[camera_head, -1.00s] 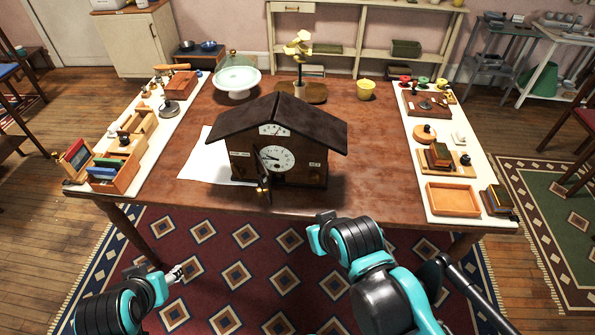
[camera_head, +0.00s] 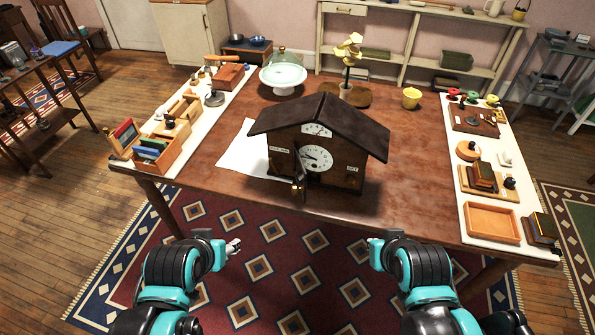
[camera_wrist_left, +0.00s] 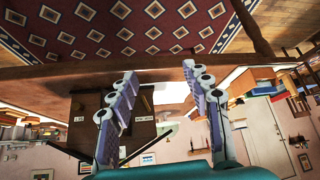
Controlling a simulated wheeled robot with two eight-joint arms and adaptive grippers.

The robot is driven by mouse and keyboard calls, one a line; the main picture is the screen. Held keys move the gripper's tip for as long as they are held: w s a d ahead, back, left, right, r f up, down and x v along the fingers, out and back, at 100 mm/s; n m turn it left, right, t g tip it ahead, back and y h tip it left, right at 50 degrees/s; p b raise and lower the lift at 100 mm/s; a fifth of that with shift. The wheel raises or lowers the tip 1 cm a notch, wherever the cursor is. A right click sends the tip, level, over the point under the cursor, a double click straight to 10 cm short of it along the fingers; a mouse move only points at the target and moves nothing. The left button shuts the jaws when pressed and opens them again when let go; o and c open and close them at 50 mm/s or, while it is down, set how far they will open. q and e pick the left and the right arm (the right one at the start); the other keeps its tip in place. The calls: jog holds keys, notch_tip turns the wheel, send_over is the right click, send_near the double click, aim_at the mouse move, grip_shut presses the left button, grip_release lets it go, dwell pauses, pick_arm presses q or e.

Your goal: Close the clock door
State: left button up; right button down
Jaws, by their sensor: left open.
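The clock (camera_head: 336,150) is a dark wooden house shape with a pitched roof and a white dial, standing at the table's front middle. Its small door (camera_head: 299,178) stands ajar, swung out from the front below and left of the dial. My left gripper (camera_head: 234,246) is in front of the table edge, left of the door and apart from it. In the left wrist view its two fingers (camera_wrist_left: 160,75) are spread and empty, with the clock (camera_wrist_left: 110,118) beyond them, upside down. My right arm's end (camera_head: 375,251) is right of the clock, short of the table; its fingers cannot be made out.
The table (camera_head: 236,186) has a white sheet (camera_head: 246,158) left of the clock. White strips with wooden boxes and small items line both sides, including an empty tray (camera_head: 493,222). A cake stand (camera_head: 283,76), plant (camera_head: 349,50) and yellow cup (camera_head: 411,98) stand behind.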

pick_arm(q)
jog(key=shift+r, duration=0.1)
jog(key=c, duration=0.5)
jog(key=shift+w+d+r+n+p, duration=0.1)
jog(key=shift+w+r+n+p, duration=0.25)
jog(key=shift+n, duration=0.15)
grip_shut()
jog(key=w+d+r+n+g+h+p, duration=0.25)
jog(key=w+n+g+h+p, duration=0.25)
jog(key=w+n+h+p, duration=0.9)
jog(key=w+d+f+n+y+b, duration=0.4)
jog(key=d+f+n+y+b, duration=0.1)
jog(key=d+b, duration=0.4)
jog(key=shift+w+d+f+n, duration=0.2)
jog(key=shift+d+f+n, duration=0.2)
jog(key=shift+d+f, duration=0.45)
